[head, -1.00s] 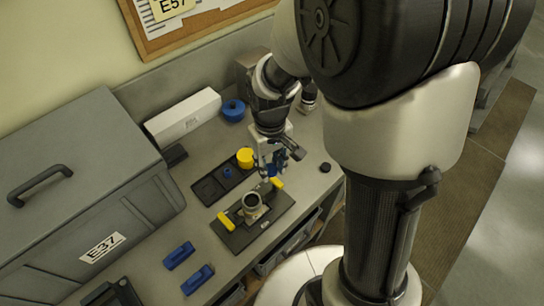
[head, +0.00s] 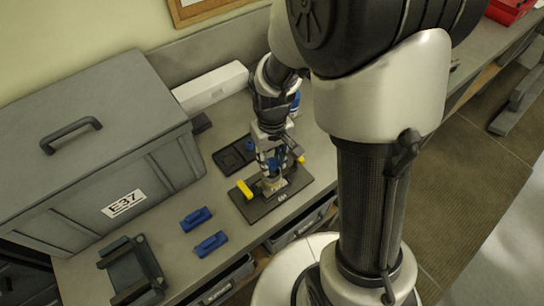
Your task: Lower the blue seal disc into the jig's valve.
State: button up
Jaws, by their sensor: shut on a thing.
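My gripper (head: 271,165) is shut on the blue seal disc (head: 274,163), which shows as a small blue patch between its fingers. The disc is over the jig's valve (head: 271,186), a light round body in the middle of the dark jig plate (head: 262,211). The fingers hide most of the valve's top, so I cannot tell whether the disc touches it or is still above it. A yellow clamp handle (head: 244,190) is left of the valve. Another yellow handle (head: 301,160) shows to the right, close to the gripper.
A dark tray (head: 230,160) with a small blue part (head: 250,146) is behind the jig. A large grey case (head: 100,165) stands left. Two blue blocks (head: 197,219) (head: 211,244) and a dark stand (head: 132,270) lie front left. A white box (head: 212,87) is at the back.

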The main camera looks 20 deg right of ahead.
aim_at(272, 163)
jog(key=shift+f, duration=0.25)
dwell(0.5)
jog(key=shift+f+b, duration=0.6)
jog(key=shift+f, duration=0.25)
dwell(0.3)
jog(key=shift+f+b, duration=0.15)
jog(key=shift+b, duration=0.2)
jog(key=shift+f, duration=0.3)
dwell(0.8)
dwell(0.3)
jog(key=o, duration=0.9)
